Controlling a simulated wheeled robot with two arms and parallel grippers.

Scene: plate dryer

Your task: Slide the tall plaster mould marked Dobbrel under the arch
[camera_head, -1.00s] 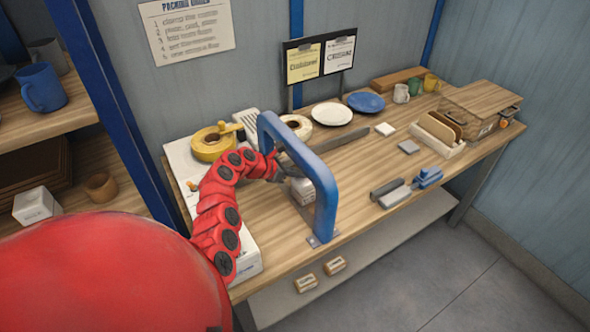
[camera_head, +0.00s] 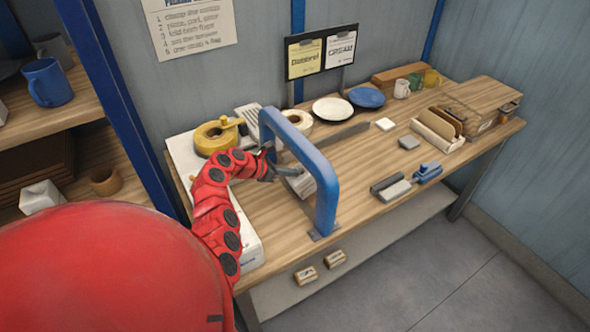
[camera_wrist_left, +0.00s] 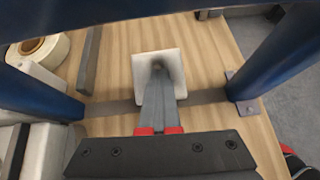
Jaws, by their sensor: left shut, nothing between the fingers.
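The blue arch (camera_head: 326,190) stands on the workbench, with one foot on a metal plate near the front edge. A pale plaster block (camera_head: 300,183) shows through its opening. In the left wrist view the block (camera_wrist_left: 150,68) is between the posts, at the far side of the metal strip on the bench. I cannot read any marking on it. My left gripper (camera_head: 268,177) is on the left side of the arch. In the wrist view its shut fingers (camera_wrist_left: 158,82) point at the block and overlap it; contact is unclear. My right gripper is not in view.
Tape rolls (camera_head: 216,137), a white plate (camera_head: 332,109) and a blue plate (camera_head: 367,97) lie behind the arch. A grey bar (camera_head: 343,137) lies behind its opening. Small blocks (camera_head: 408,142) and a blue tool (camera_head: 427,173) are to the right. A sign board (camera_head: 321,55) stands behind.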

